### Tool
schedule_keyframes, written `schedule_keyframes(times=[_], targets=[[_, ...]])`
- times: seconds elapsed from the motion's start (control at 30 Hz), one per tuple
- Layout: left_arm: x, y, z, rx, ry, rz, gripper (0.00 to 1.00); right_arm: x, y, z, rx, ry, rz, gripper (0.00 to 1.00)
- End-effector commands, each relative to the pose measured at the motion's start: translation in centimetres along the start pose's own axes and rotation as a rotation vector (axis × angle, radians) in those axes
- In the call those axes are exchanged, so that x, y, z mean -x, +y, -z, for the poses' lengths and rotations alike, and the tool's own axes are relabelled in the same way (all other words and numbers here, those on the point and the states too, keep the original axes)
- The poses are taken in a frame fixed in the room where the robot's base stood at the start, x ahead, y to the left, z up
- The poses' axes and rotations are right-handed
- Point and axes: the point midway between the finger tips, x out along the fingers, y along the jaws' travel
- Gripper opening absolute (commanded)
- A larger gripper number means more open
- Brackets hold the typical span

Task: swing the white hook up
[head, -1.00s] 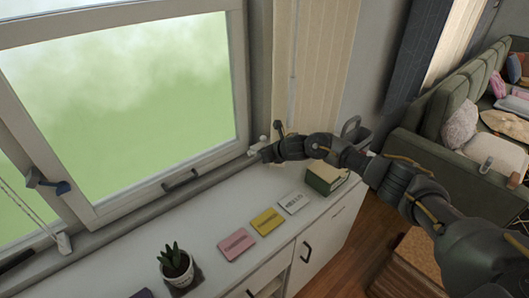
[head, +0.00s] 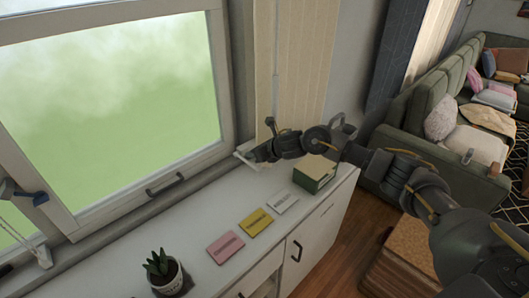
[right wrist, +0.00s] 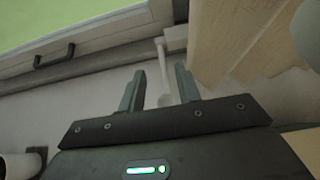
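The white hook (head: 245,161) shows in the head view as a slanted white bar at the window's lower right corner, just left of my right gripper (head: 259,156). In the right wrist view the white hook (right wrist: 160,54) is a thin white rod coming down from the sill area, with its rounded lower end between the finger tips. My right gripper (right wrist: 160,84) is open, its two fingers apart on either side of that end. I cannot tell whether either finger touches it. My left gripper is not in view.
A beige blind (head: 300,70) hangs right of the window, close to my right gripper. A green sofa (head: 400,155) stands at right.

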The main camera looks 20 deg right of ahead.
Motion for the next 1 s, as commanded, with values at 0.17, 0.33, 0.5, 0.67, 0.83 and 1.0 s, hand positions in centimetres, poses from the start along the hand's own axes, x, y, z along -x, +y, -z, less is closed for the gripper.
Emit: schedule_keyframes(times=[0.17,0.33,0.5,0.67,0.83,1.0], targets=[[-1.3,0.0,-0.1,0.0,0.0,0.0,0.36,3.3,-0.1,0.2,0.003,-0.003,0.001,0.33],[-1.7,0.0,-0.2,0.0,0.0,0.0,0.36,5.6,0.0,0.1,0.002,-0.001,0.0,0.33],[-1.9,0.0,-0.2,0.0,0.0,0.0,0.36,6.5,0.0,0.1,0.001,0.0,0.001,0.33],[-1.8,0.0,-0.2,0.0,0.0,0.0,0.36,6.6,0.0,0.1,0.001,0.001,0.001,0.33],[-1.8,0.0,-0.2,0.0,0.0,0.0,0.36,6.6,0.0,0.1,0.0,0.001,0.001,0.33],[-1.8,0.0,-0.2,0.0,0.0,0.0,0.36,6.4,0.3,0.3,-0.009,0.0,-0.003,0.33]])
